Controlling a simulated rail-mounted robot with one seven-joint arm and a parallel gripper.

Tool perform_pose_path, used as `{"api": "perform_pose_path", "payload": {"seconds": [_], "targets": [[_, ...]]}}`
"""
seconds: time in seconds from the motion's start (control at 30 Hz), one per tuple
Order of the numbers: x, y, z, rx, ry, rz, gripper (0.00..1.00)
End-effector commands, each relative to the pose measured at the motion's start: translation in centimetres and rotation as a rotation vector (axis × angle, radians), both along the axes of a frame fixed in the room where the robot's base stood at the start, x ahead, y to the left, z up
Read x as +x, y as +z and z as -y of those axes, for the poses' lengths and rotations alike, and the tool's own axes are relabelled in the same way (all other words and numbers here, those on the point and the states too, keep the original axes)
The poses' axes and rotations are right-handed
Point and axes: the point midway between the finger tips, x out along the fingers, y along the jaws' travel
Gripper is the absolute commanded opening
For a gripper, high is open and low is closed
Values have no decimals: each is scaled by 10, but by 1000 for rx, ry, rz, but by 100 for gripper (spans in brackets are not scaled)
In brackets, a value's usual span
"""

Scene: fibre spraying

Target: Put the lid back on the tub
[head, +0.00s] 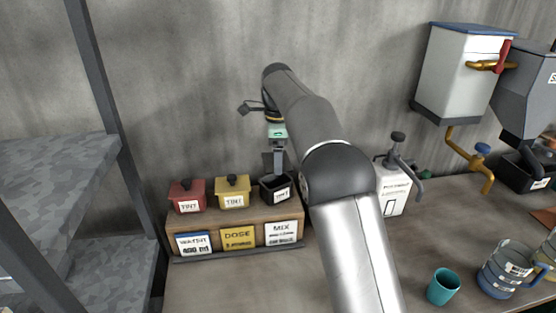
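The black tub (277,191), labelled TINT, stands at the right end of a wooden shelf box. Its top looks open, with a dark inside. My gripper (279,170) points down just above and behind this tub's opening. A dark flat piece (268,162), possibly the lid, shows beside the fingers at the tub's back edge. I cannot tell whether the fingers hold it, touch it or only pass in front of it. The red tub (187,197) and the yellow tub (232,193) to the left have lids with black knobs on.
The wooden box (215,219) carries WATER, DOSE and MIX cards. A white pump container (395,190) stands right of my arm. A teal cup (443,287) and a jug (505,272) are at the front right. A metal rack (70,180) is at left.

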Motion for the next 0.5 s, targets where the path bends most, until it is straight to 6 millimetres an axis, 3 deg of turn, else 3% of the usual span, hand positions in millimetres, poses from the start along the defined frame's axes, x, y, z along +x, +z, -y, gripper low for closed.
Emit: {"api": "perform_pose_path", "payload": {"seconds": [0.2, 0.5], "targets": [[-1, -29, 0, -1, 0, -2, 70], [-1, -31, 0, -1, 0, -1, 70]]}}
